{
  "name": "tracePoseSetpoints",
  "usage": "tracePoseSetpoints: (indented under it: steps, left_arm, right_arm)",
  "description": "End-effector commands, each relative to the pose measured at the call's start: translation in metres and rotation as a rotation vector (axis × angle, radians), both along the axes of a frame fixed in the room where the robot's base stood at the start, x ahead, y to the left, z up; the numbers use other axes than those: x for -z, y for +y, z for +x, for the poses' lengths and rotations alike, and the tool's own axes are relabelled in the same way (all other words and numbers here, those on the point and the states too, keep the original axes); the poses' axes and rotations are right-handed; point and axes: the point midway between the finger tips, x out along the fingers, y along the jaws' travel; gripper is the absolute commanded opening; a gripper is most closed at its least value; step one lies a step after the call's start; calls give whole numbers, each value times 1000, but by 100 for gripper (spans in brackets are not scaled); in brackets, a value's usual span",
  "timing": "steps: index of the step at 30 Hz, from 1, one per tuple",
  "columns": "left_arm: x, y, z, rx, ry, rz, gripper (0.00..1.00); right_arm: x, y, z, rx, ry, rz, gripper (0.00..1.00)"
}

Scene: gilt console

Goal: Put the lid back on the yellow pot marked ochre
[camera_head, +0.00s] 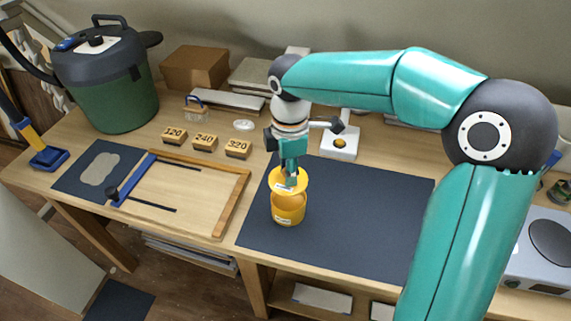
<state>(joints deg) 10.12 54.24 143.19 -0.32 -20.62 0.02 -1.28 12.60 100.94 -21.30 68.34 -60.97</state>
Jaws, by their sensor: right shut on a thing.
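The yellow pot (289,212) stands upright and open on the dark mat, with a small pale label on its front that is too small to read. Its yellow lid (298,184) is held just above the pot's mouth, a little toward the back, and looks slightly tilted. My right gripper (290,177) points down and is shut on the lid. Part of the pot's opening shows below the lid; I cannot tell whether the lid touches the rim. My left gripper is not in view.
The dark mat (350,225) is mostly clear around the pot. Blocks marked 120 (174,136), 240 (205,142) and 320 (238,148) sit behind a wooden frame (231,203). A green canister (112,92) stands at left. A white device (340,146) stands behind the mat.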

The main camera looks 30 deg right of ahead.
Motion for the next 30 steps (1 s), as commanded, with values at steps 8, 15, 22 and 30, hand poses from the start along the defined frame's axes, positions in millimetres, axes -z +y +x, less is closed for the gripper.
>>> tracePoseSetpoints:
  steps: [8, 15, 22, 30]
  left_arm:
    - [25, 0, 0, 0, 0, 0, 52]
    - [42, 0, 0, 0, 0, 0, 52]
    - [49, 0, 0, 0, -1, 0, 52]
    - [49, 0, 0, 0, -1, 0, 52]
  right_arm:
    - [27, 0, 0, 1, 1, 0, 0]
    - [48, 0, 0, 0, 2, 0, 0]
    - [58, 0, 0, -1, 1, 0, 0]
    - [58, 0, 0, -1, 0, 0, 0]
